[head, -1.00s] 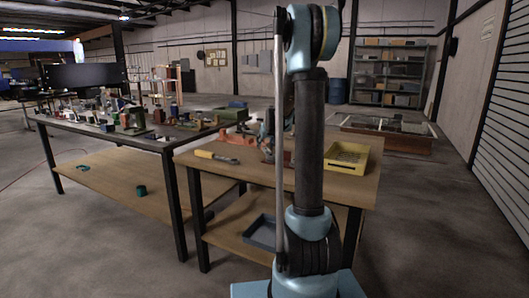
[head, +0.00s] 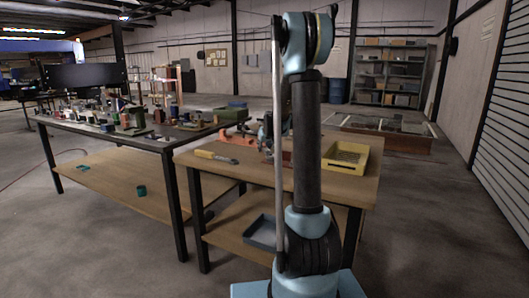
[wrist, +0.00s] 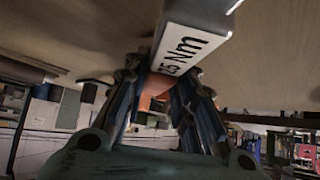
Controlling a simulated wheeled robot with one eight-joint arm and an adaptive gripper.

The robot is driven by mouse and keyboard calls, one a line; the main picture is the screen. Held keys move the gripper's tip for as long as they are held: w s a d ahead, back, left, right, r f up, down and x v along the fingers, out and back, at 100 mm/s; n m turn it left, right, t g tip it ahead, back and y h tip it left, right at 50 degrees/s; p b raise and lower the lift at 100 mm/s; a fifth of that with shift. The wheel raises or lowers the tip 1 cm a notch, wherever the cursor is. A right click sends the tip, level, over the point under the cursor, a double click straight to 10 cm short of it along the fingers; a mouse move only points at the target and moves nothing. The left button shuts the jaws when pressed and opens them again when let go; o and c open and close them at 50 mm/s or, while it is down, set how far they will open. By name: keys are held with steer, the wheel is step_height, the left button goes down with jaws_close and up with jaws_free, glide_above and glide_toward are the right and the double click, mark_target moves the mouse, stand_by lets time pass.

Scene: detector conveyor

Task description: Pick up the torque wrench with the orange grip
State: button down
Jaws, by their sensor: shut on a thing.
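In the wrist view my gripper (wrist: 158,80) is shut on an orange part (wrist: 155,92) between its two dark fingers. I take this to be the grip of the torque wrench. A pale block (wrist: 190,42) marked "25 Nm" shows just beyond the fingertips, in line with the orange part. The rest of the wrench is out of view or hidden. In the head view my gripper is mostly hidden behind my arm, over the near wooden table (head: 350,190).
A yellow-handled tool (head: 207,154) lies at the table's left. An orange object (head: 233,138) stands behind it. A grey bin (head: 262,232) sits on the lower shelf. A cluttered bench (head: 110,130) stands to the left.

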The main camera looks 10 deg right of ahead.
mark_target(264, 145)
step_height(264, 145, up, 9)
steer(key=shift+f, duration=0.1)
steer(key=shift+a+r, duration=0.1)
steer(key=shift+r, duration=0.15)
steer(key=shift+a, duration=0.2)
steer(key=shift+s+a+f+n+y, duration=0.2)
steer(key=shift+a+f+n+y, duration=0.35)
steer(key=shift+n, duration=0.25)
